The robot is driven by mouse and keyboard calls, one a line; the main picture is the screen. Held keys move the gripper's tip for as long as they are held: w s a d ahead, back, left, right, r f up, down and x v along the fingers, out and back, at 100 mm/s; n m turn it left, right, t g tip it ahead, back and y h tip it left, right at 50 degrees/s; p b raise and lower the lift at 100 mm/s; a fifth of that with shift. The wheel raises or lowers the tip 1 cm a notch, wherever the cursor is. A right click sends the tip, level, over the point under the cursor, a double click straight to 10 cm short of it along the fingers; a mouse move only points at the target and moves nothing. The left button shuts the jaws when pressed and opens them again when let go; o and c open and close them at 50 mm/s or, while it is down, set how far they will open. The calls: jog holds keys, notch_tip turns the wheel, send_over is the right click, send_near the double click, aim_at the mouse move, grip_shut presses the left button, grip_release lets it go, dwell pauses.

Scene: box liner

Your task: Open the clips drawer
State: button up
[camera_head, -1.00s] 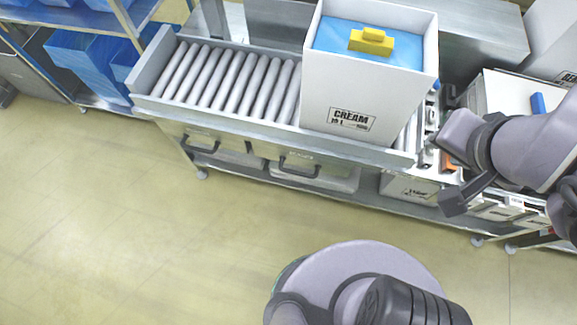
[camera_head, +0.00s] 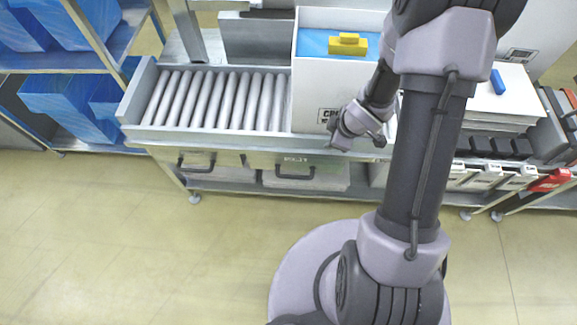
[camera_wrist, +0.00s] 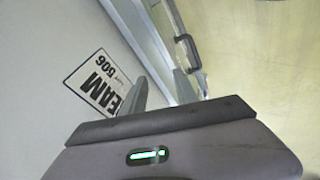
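Two drawers with dark handles sit under the roller conveyor in the head view, one at left (camera_head: 215,172) and one in the middle (camera_head: 325,180). A label above the middle drawer's handle (camera_head: 295,177) is too small to read surely. My gripper (camera_head: 333,143) is in front of the white box's lower front, above and right of that handle. In the wrist view my gripper (camera_wrist: 168,84) has its two fingers apart with nothing between them. A dark drawer handle (camera_wrist: 186,48) shows beyond the fingertips, apart from them; which drawer it belongs to is unclear there.
A white box (camera_head: 308,95) marked CREAM, with blue lining and a yellow block (camera_head: 347,44), stands on the roller conveyor (camera_head: 215,100). A shelf with blue bins (camera_head: 65,105) is at left. The floor in front (camera_head: 110,230) is clear.

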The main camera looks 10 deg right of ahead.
aim_at(293, 176)
jog(key=s+a+f+n+g+y, duration=0.1)
jog(key=s+a+f+n+y, duration=0.3)
jog(key=f, duration=0.5)
jog(key=shift+m+h, duration=0.4)
jog(key=shift+h, duration=0.2)
jog(key=b+x, duration=0.2)
jog(key=x, duration=0.3)
jog(key=a+b+x, duration=0.1)
jog(key=b+x, duration=0.1)
jog(key=x, duration=0.4)
jog(key=b+x, duration=0.3)
jog(key=x, duration=0.2)
jog(key=shift+w+a, duration=0.25)
jog(key=shift+w, duration=0.15)
jog(key=shift+c, duration=0.3)
grip_shut()
